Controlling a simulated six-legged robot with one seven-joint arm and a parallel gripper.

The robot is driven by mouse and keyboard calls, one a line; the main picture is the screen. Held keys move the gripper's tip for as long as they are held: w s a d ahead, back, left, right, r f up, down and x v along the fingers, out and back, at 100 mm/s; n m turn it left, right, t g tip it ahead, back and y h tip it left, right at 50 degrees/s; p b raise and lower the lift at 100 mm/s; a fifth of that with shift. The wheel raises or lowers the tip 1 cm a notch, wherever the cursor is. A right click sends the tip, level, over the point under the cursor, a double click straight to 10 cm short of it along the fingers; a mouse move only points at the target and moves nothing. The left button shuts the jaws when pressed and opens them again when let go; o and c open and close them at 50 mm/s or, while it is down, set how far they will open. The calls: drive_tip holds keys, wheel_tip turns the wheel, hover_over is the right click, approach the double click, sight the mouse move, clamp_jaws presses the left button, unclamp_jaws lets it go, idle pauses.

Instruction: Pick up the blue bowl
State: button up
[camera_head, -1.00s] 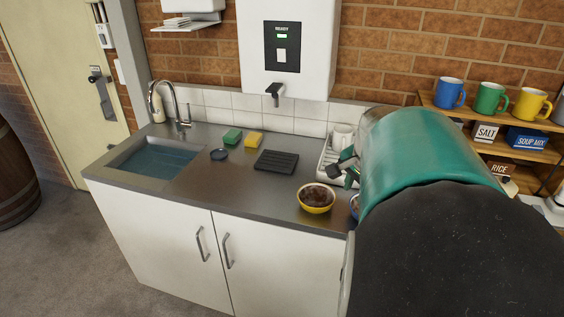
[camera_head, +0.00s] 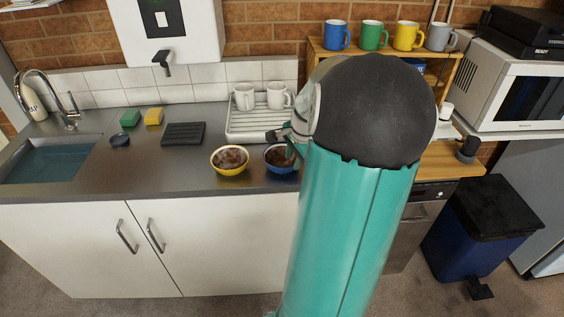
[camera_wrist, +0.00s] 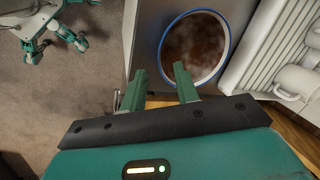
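The blue bowl (camera_head: 275,167) holds a brown content and sits upright on the steel counter near its front edge. My arm covers its right side in the head view. In the wrist view the blue bowl (camera_wrist: 226,50) shows from above as a blue rim around brown content. My gripper (camera_wrist: 161,78) is open, its two green fingers apart. The right fingertip overlaps the near-left rim in the picture, and the left one lies outside the bowl. I cannot tell whether a finger touches the rim. In the head view the fingers are mostly hidden behind my arm.
A yellow bowl (camera_head: 230,170) with brown content stands just left of the blue bowl. A white dish rack (camera_head: 250,130) with white mugs (camera_head: 244,97) is behind. A black ridged mat (camera_head: 183,134), sponges (camera_head: 153,117) and a sink (camera_head: 50,163) lie left. A blue bin (camera_head: 470,230) stands right.

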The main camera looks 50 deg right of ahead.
drive_tip(key=x, duration=0.5)
drive_tip(key=shift+d, duration=0.2)
clamp_jaws()
